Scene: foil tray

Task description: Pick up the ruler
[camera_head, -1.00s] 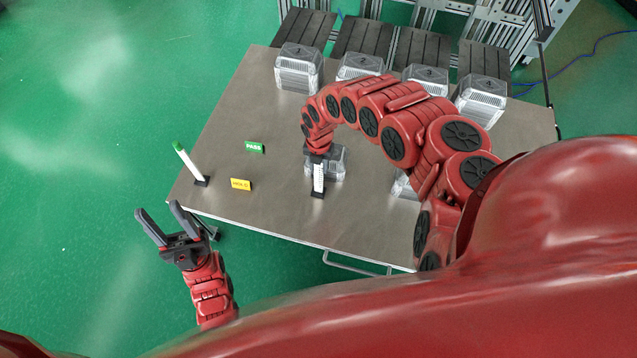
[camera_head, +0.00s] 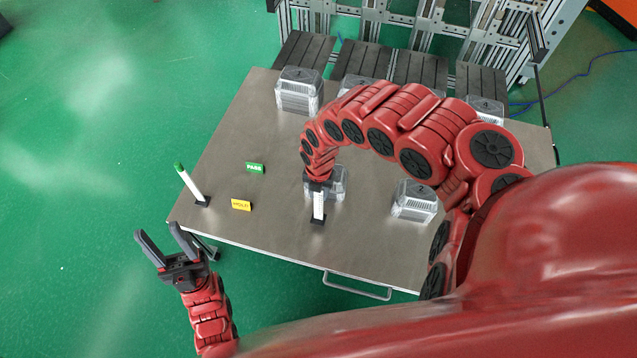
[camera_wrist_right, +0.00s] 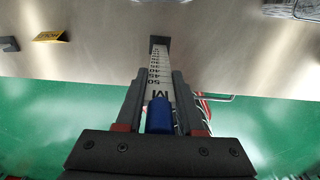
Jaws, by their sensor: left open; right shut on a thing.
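The white ruler (camera_head: 319,205) with dark markings stands upright in a small black base (camera_head: 318,219) on the metal table. My right gripper (camera_head: 318,183) is at its top end. In the right wrist view the ruler (camera_wrist_right: 158,72) runs away from me to its base, and my right gripper (camera_wrist_right: 158,95) is shut on its near end, one finger on each side. A blue part sits in front of the near end there. My left gripper (camera_head: 160,240) is open and empty, out past the table's front left edge.
A white marker with a green cap (camera_head: 192,187) stands in a black holder at the left. A green PASS sign (camera_head: 255,167) and a yellow sign (camera_head: 241,205) stand nearby. Clear containers (camera_head: 414,200) are behind and right of the ruler. The metal table (camera_head: 270,225) is bare at front.

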